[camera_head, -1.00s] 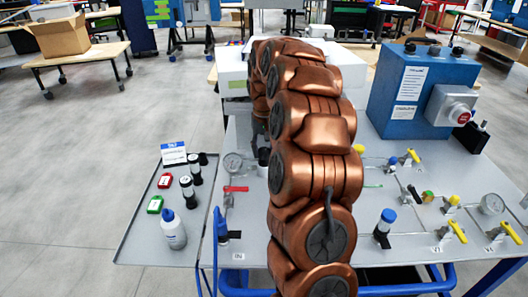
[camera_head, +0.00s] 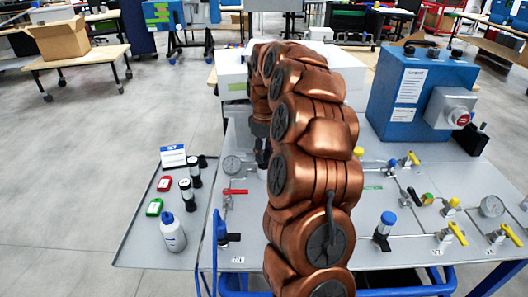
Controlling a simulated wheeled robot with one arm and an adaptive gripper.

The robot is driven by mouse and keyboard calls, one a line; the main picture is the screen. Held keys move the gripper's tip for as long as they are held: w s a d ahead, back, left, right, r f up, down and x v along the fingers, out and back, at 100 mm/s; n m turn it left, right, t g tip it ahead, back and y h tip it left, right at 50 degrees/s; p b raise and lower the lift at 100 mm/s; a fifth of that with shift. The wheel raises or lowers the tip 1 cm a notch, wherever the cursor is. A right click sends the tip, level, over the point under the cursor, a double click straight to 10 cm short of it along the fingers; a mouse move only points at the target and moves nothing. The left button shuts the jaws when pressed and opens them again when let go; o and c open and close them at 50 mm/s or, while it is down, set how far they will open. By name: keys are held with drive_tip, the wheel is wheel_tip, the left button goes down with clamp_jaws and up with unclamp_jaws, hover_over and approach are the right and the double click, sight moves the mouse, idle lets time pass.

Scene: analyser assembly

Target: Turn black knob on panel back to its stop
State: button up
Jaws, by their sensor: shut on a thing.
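My gripper (camera_head: 262,158) is a dark shape at the left edge of my copper-coloured arm, over the back left part of the grey panel (camera_head: 300,254). It points down and is shut on the black knob. My arm hides most of the gripper and the knob, so the knob's angle cannot be seen. A pale round fitting shows just below the fingertips. A pressure gauge (camera_head: 232,165) stands on the panel just left of the gripper.
A red-handled valve (camera_head: 234,192) lies close in front. A blue-capped fitting (camera_head: 384,229), yellow-handled valves (camera_head: 456,232) and a second gauge (camera_head: 491,206) stand to the right. A blue box (camera_head: 412,90) stands behind. A side tray (camera_head: 140,240) holds bottles.

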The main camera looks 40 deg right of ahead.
drive_tip(key=shift+n, duration=0.3)
drive_tip(key=o, duration=1.1)
drive_tip(key=shift+o, duration=0.2)
wheel_tip(320, 180, up, 12)
idle(0.7)
